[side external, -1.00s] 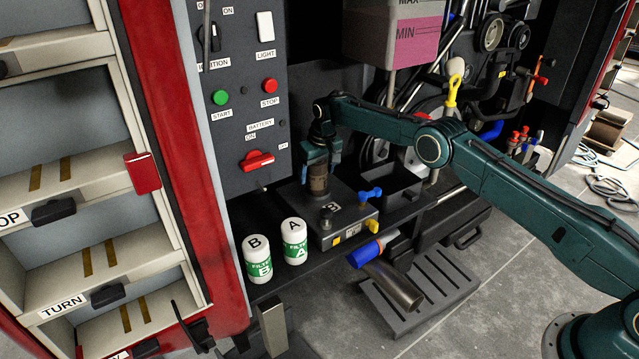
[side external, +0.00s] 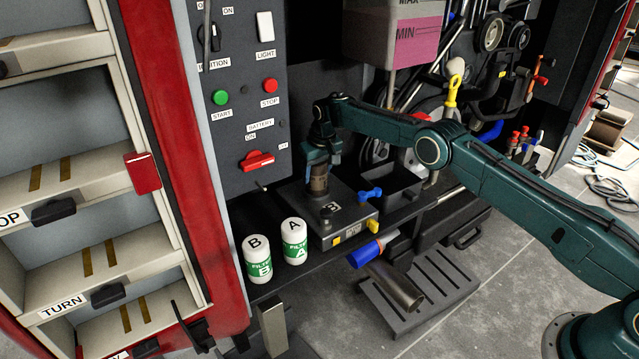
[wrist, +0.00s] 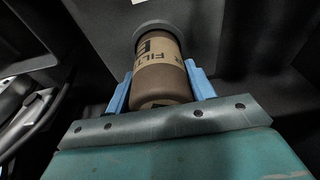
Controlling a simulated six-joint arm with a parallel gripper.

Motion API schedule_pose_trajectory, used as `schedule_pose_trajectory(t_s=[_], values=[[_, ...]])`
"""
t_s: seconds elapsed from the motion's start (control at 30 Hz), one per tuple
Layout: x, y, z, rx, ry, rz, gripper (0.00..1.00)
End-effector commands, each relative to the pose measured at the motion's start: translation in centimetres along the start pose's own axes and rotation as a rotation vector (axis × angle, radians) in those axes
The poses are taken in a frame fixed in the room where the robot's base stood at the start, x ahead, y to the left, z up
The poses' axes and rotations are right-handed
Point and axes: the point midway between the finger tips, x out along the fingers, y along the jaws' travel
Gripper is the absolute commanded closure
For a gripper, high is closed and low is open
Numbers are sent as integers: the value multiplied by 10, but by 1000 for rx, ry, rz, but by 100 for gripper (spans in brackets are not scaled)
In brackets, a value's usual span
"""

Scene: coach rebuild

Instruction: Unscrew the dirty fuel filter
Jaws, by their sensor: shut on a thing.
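The dirty fuel filter (side external: 318,180) is a brown, grimy canister with a tan label, upright on the dark filter housing (side external: 345,217) on the shelf. In the wrist view the filter (wrist: 160,72) stands between the two blue fingers of my gripper (wrist: 160,88), with lettering on its label turned partly sideways. My gripper (side external: 320,165) reaches down from above and is shut on the filter's upper part. The filter's lower end at the housing is partly hard to make out.
Two white-and-green filters, B (side external: 257,260) and A (side external: 294,242), stand left of the housing. A blue-handled valve (side external: 370,194) and an open black tray (side external: 391,186) are to its right. A control panel (side external: 240,100) rises close behind. A slatted step (side external: 425,295) is below.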

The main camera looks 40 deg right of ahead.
Motion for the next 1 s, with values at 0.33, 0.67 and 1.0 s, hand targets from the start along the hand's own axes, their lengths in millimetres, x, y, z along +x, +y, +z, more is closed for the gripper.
schedule_pose_trajectory(t_s=[0.33, 0.67, 1.0], values=[[-1, 1, -1, -197, 4, -40, 78], [-2, 0, -2, -452, 5, -93, 78], [-2, 1, -1, -515, 3, -102, 78]])
